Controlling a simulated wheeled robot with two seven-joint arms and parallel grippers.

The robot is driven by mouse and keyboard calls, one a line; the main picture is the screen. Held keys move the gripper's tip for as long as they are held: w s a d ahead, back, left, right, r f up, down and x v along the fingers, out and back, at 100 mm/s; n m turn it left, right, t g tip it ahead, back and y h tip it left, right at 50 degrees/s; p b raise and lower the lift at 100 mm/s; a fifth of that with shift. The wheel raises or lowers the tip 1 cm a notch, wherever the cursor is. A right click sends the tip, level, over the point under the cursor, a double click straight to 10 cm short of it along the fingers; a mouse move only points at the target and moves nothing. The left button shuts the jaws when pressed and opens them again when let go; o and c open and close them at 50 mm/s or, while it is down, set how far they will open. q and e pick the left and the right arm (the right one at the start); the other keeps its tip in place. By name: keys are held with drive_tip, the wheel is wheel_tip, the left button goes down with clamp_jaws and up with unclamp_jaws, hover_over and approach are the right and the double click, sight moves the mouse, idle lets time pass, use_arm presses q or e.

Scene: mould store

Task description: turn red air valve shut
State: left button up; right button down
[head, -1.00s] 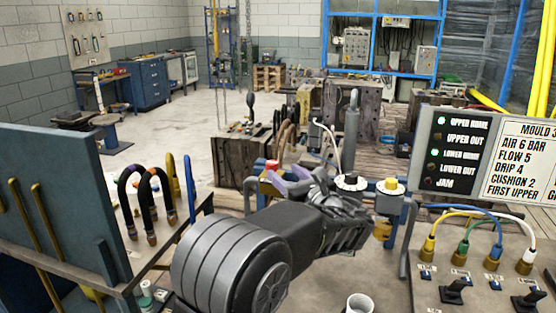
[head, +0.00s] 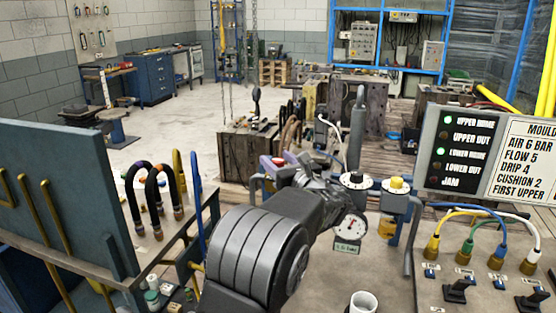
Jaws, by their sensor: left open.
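The red valve knob (head: 279,161) shows at the left end of a blue pipe assembly in the middle of the head view. My left arm reaches in from below, and its gripper (head: 291,163) is at the red knob, with the purple finger parts close beside it. The gripper is open. Its body hides much of the valve, and I cannot tell whether the fingers touch the knob or which way it is turned. My right gripper is not in view.
A panel with cables and a sign (head: 523,160) stands at right. A blue board (head: 60,190) and hooked hoses (head: 155,200) stand at left.

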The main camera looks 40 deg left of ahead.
use_arm(q)
clamp_jaws()
idle(0.5)
